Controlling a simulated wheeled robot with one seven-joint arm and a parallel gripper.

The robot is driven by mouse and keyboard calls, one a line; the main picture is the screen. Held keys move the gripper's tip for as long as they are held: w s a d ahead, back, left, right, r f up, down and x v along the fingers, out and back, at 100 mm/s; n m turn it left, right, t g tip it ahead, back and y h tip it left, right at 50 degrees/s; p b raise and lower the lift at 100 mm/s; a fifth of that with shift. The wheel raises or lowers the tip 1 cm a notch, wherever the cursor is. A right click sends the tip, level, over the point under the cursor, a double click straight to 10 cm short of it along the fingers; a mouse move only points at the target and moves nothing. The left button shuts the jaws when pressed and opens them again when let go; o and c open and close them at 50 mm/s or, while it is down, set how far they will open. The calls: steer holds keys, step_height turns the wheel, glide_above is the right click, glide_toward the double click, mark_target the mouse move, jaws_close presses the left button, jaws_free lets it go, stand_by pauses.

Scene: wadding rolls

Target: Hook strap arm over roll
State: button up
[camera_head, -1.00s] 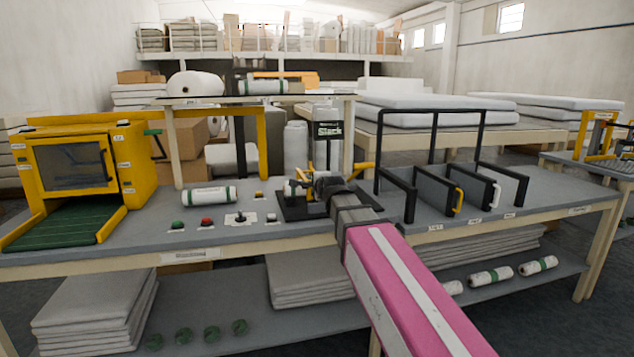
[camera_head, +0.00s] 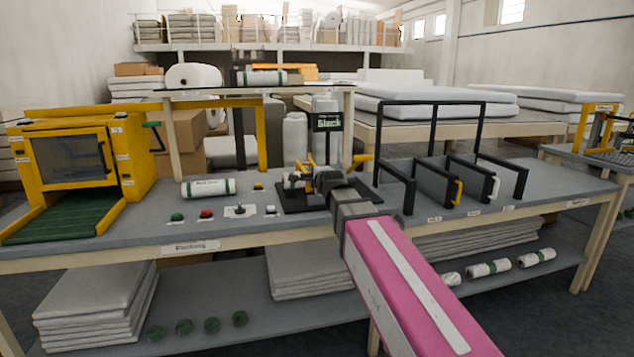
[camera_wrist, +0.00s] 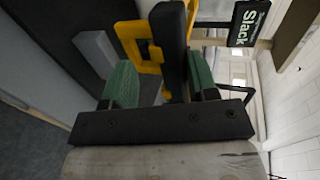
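The strapping device stands mid-bench on a black base plate (camera_head: 290,204), with yellow parts (camera_head: 361,161) showing beside it. A short pale roll (camera_head: 296,181) sits in it, partly hidden by my gripper. My gripper (camera_head: 322,181) is at the device, right of this roll. In the wrist view, the green finger pads of my gripper (camera_wrist: 162,80) are apart. A black bar (camera_wrist: 171,45) with a yellow bracket (camera_wrist: 137,44), seemingly the strap arm, rises between them. The bar lies nearer the right pad; I cannot tell whether they touch. The roll is not visible in the wrist view.
A sign reading "Slack" (camera_head: 328,122) stands behind the device. A wrapped roll (camera_head: 208,188) and buttons (camera_head: 206,214) lie to the left, near a yellow machine (camera_head: 75,160). Black divider frames (camera_head: 398,187) stand to the right. The bench's front strip (camera_head: 290,231) is mostly clear.

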steer(key=shift+s, duration=0.1)
steer(key=v, duration=1)
steer(key=shift+s+r, duration=0.15)
steer(key=shift+s, duration=0.1)
steer(key=shift+d, duration=0.1)
steer(key=s+d+f+n+g+h, duration=0.1)
steer(key=s+d+f+n+g, duration=0.3)
steer(key=f, duration=0.6)
steer(key=s+d+f+n+g+h, duration=0.1)
steer(key=d+f+n+g, duration=0.3)
steer(key=f, duration=0.7)
steer(key=s+d+f+n+g+h, duration=0.2)
steer(key=d+f, duration=0.4)
steer(key=f, duration=0.4)
steer(key=s+d+f+n+g, duration=0.4)
steer(key=s+f, duration=0.3)
steer(key=f, duration=0.2)
steer(key=shift+s+d+n, duration=0.35)
steer(key=shift+d+n, duration=0.05)
steer(key=shift+d, duration=0.05)
